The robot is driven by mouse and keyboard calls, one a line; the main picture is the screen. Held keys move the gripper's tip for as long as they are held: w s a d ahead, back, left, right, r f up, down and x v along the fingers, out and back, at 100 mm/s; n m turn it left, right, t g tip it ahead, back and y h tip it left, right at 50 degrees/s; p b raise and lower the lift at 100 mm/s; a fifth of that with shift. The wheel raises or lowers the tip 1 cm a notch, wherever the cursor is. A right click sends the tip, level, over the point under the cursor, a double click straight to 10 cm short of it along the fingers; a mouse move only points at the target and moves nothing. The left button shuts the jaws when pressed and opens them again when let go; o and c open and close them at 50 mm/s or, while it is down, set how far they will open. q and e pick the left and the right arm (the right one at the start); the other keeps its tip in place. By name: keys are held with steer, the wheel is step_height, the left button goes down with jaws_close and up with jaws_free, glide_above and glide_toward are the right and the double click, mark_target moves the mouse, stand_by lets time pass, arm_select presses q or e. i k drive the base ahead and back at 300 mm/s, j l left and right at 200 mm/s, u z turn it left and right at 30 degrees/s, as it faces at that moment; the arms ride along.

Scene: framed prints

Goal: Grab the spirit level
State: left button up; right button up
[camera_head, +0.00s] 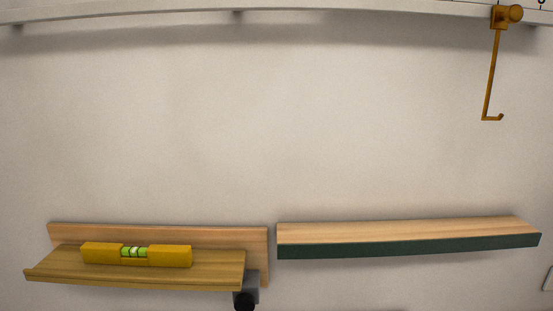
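The spirit level (172,257) is a short yellow bar with a green vial in its middle. It lies lengthwise on a small wooden ledge (60,267) at the lower left of the head view. Its top and front face show, and nothing covers it. Neither of my grippers is in the head view, and nothing is touching the level.
A second wooden shelf with a dark green front edge (410,245) is on the wall to the right. A dark knob (245,300) sits below the ledge's right end. A brass hook (491,75) hangs at upper right from a pale rail (130,9). The wall between is bare.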

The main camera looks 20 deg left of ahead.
mark_target(160, 255)
steer(key=u, duration=1.35)
steer(key=j+z, duration=0.15)
steer(key=j, duration=0.15)
steer(key=i, duration=0.05)
